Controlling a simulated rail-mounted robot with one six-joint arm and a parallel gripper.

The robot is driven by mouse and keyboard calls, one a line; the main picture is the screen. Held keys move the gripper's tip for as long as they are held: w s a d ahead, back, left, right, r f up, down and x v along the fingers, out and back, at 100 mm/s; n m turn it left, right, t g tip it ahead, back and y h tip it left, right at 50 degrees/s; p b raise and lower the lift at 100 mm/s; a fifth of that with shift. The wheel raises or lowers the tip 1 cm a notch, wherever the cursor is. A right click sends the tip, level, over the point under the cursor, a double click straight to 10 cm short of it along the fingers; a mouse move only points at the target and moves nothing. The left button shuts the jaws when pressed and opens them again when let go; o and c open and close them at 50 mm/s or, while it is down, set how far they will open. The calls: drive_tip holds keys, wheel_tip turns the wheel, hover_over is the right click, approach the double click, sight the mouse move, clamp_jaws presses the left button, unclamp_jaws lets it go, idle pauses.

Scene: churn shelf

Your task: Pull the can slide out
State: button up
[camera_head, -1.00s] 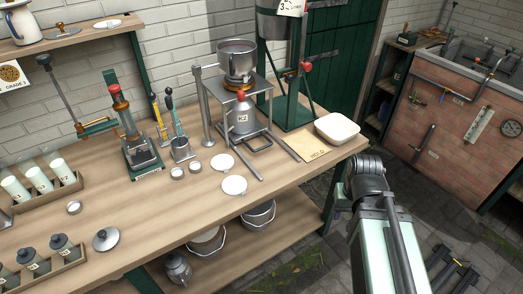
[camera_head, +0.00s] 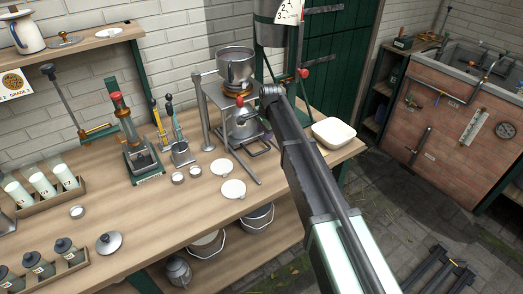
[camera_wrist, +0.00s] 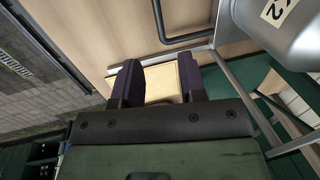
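A grey metal can (camera_head: 240,124) sits low in the metal stand under a wide pan. It also shows large, with a label, at the upper right of the wrist view (camera_wrist: 278,28). The can slide's dark loop handle (camera_head: 258,150) sticks out at the stand's front, low over the bench. In the wrist view the dark handle (camera_wrist: 180,38) lies ahead of the fingertips, apart from them. My gripper (camera_wrist: 158,82) is open and empty, its two dark fingers spread. In the head view my arm hides the gripper.
A white tub (camera_head: 334,132) stands right of my arm. A pale card (camera_wrist: 162,82) shows between the fingers. A stand leg (camera_wrist: 255,105) is close on the right in the wrist view.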

sight(262, 152)
drive_tip(key=f+b, duration=0.3)
drive_tip(key=w+f+b, duration=0.1)
drive_tip(key=f+b, duration=0.2)
drive_tip(key=f, duration=0.1)
drive_tip(key=a+f+b, duration=0.1)
drive_tip(key=f+b, duration=0.2)
drive_tip(key=shift+w+f, duration=0.15)
drive_tip(key=shift+w, duration=0.05)
clamp_jaws()
